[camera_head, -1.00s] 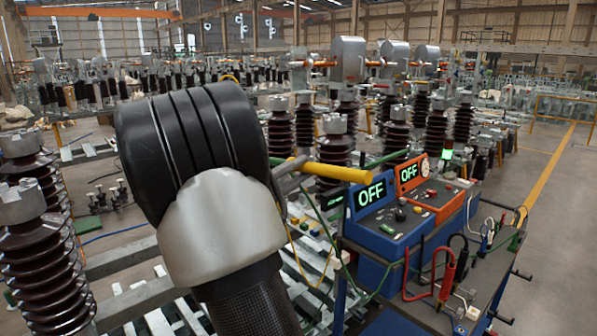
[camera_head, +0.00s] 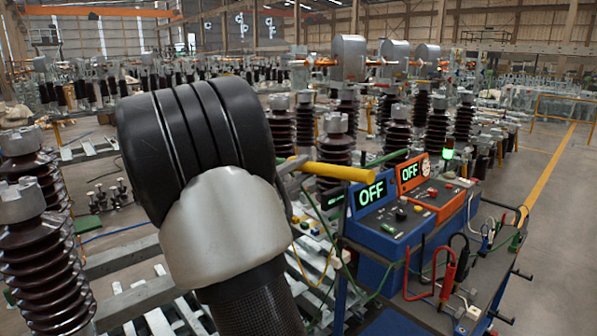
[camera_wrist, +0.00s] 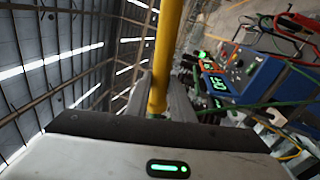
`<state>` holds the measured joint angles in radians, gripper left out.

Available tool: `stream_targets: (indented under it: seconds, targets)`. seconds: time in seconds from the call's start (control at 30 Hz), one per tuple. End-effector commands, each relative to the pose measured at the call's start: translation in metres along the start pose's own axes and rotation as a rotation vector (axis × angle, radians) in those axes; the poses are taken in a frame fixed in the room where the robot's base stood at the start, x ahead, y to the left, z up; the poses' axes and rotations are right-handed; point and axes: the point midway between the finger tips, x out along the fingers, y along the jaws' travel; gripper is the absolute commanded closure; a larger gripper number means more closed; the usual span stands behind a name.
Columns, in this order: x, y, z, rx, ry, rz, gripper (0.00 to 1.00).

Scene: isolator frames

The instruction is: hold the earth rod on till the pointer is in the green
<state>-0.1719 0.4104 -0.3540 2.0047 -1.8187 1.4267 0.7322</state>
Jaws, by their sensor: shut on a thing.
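The yellow earth rod (camera_head: 340,171) shows in the head view, with one end pointing right towards the test boxes. My gripper (camera_wrist: 160,95) is shut on it in the wrist view, where the rod (camera_wrist: 168,45) stands between the two grey fingers. My dark wrist hides the rod's other part in the head view, so I cannot tell what it touches. A small round dial (camera_head: 426,170) is on the orange box (camera_head: 430,200). Its pointer is too small to read.
A blue box (camera_head: 385,225) and the orange box both read OFF on a cart (camera_head: 465,270). A green lamp (camera_head: 447,154) glows behind them. Red and black leads (camera_head: 445,275) lie on the cart. Brown ribbed insulators (camera_head: 40,245) stand left and behind. Clear floor (camera_head: 560,220) lies right.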

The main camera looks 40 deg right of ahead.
Motion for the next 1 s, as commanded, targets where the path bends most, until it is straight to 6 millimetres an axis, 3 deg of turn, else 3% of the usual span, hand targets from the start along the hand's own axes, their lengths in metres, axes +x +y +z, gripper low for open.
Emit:
stream_targets:
  seconds: [0.8, 1.0]
  targets:
    - [-0.002, -0.013, 0.084, 0.002, -0.011, 0.000, 1.00]
    - [-0.003, -0.014, 0.093, 0.001, -0.010, 0.000, 1.00]
